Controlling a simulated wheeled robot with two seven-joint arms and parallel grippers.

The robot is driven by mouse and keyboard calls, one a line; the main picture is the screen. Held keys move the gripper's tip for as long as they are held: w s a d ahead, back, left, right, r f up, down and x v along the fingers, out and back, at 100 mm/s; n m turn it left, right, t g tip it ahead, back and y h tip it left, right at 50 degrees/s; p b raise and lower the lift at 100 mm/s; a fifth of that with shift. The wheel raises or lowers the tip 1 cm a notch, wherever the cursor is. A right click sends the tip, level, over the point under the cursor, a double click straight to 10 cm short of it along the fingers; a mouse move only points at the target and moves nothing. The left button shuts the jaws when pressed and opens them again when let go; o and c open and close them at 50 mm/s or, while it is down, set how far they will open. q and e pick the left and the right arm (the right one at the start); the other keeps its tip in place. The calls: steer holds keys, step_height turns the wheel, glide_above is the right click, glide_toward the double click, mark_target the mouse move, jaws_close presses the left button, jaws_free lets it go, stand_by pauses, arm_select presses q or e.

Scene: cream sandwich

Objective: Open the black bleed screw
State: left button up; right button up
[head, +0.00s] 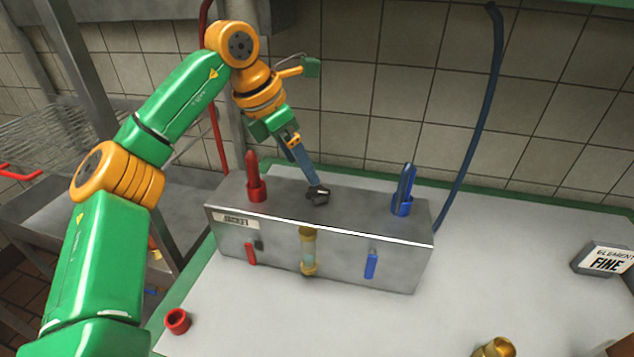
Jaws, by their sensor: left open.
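The black bleed screw (318,194) sits on top of a grey metal box (320,260), near its middle. My left gripper (312,180) reaches down from above, with its blue-grey fingers pointing at the screw. The fingertips are at or just above the screw; I cannot tell whether they touch it. The gripper is open, though the gap between its fingers is hard to see from here. The near side of the screw shows, and part of its far side is hidden by the fingers. My right gripper is not in view.
A red lever (254,180) and a blue lever (404,190) stand upright on the box, either side of the screw. A blue hose (484,125) rises behind the box.

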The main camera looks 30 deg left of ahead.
mark_target(317, 192)
arm_select(q)
steer(key=x, duration=0.5)
steer(key=shift+d+f+p, duration=0.35)
steer(key=shift+d+p, duration=0.05)
steer(key=shift+w+f, duration=0.2)
steer(key=shift+f, duration=0.2)
steer(key=shift+s, duration=0.1)
steer(key=shift+c, duration=0.7)
steer(key=c, duration=1.2)
steer(key=shift+c, duration=0.2)
